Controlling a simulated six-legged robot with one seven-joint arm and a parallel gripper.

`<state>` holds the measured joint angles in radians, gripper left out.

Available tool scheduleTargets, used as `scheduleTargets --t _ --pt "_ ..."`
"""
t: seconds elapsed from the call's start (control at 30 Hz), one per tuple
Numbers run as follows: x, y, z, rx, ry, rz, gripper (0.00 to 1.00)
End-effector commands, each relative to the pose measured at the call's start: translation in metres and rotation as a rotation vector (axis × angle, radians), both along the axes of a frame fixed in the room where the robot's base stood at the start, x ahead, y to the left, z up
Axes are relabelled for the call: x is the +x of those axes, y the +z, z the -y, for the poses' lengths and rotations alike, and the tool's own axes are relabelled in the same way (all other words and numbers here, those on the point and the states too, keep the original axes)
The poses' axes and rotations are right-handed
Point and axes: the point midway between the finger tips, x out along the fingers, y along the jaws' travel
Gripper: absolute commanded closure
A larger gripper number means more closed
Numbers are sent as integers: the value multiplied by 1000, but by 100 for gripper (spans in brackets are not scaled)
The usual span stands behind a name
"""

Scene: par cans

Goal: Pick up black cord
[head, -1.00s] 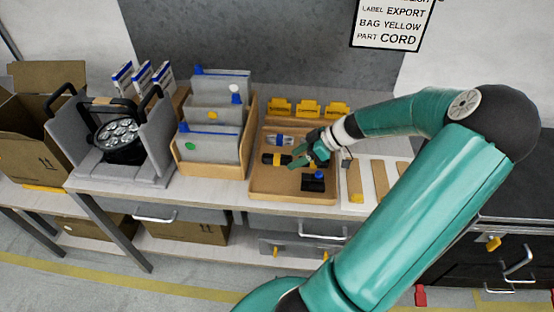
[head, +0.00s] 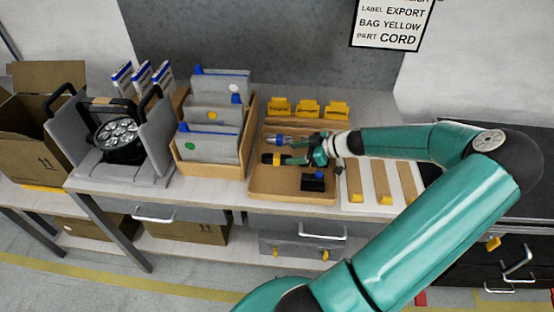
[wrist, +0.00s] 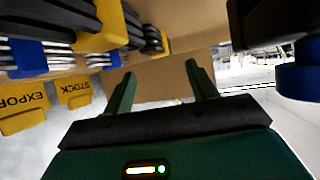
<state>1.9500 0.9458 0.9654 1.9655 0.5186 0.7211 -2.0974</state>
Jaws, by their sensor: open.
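A black cord with a yellow band (head: 270,159) lies in the shallow brown tray (head: 262,192). In the wrist view the cord's yellow band (wrist: 98,38) and black loops show at the upper left, beyond the fingertips. A grey cord with a blue band (head: 277,140) lies just behind it, and also shows at the wrist view's left edge (wrist: 28,56). My gripper (head: 294,152) is low over the tray, right of the black cord, fingers pointing left. In the wrist view its fingers (wrist: 160,78) are apart with only brown tray surface between them.
A black item with a blue knob (head: 313,183) sits at the tray's front right, and it is close on the right in the wrist view (wrist: 288,35). Yellow tags (head: 307,109) stand behind the tray. A wooden divider box (head: 203,171) stands left of it.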

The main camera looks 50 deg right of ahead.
Motion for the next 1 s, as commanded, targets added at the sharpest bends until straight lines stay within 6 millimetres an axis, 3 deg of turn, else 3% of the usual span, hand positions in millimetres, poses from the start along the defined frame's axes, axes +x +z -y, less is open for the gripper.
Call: scheduleTargets --t 0.33,0.63,0.67,0.93,1.0 --pt "36 -23 -18 5 4 -1 42" --pt "42 -26 -20 0 1 -1 42" --pt "42 -26 -20 0 1 -1 44" --pt "41 -26 -19 0 0 -1 97" --pt "42 -25 -19 -1 0 0 99"
